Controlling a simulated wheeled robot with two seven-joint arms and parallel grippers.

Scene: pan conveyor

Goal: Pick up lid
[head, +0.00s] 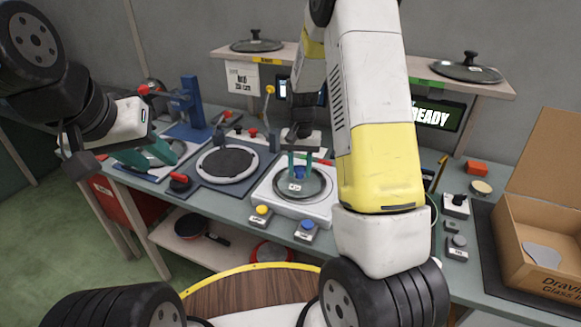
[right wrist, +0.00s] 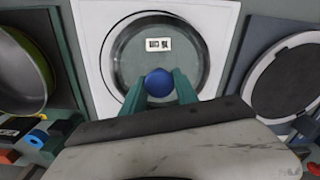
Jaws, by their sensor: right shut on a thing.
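A round glass lid with a grey rim (head: 318,191) and a blue knob lies on the white square station in the middle of the bench. It also shows in the right wrist view (right wrist: 127,65), with a small white label behind its blue knob (right wrist: 158,82). My right gripper (head: 302,162) comes down from above with its teal fingers on either side of the knob, shut on it. The lid looks level, and I cannot tell whether it is clear of the station. My left gripper (head: 147,158) hangs over the bench's left end, apparently open and empty.
Two more lids, one on the left (head: 256,44) and one on the right (head: 466,71), rest on the shelf. An open cardboard box (head: 545,262) stands at the right. A round dark plate (head: 228,165) is left of the white station. Buttons (head: 262,214) line the front.

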